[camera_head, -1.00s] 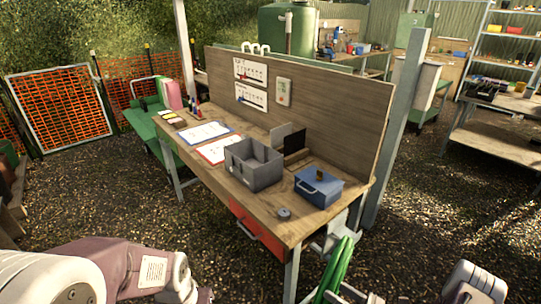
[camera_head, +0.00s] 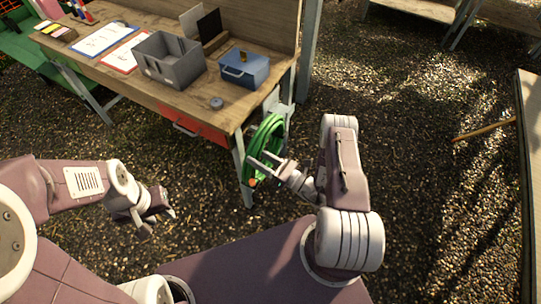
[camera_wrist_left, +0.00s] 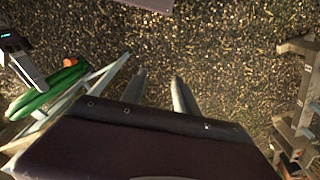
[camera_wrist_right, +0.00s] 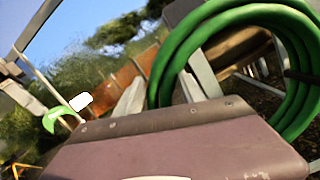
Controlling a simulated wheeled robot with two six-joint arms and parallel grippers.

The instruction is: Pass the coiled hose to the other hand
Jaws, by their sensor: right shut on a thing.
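The coiled hose (camera_head: 265,140) is a green ring hanging upright beside the bench's right front leg. My right gripper (camera_head: 268,167) is shut on the side of the coil. In the right wrist view the hose (camera_wrist_right: 292,115) passes between the fingers and loops to the right. My left gripper (camera_head: 154,217) is open and empty, low and to the left of the hose, well apart from it. The left wrist view shows its two fingers (camera_wrist_left: 158,92) spread over bare gravel, with part of the hose (camera_wrist_left: 45,92) at the left.
The wooden bench (camera_head: 190,103) stands behind the hose, with a red drawer (camera_head: 192,132) under its front edge. Open gravel lies between my two grippers.

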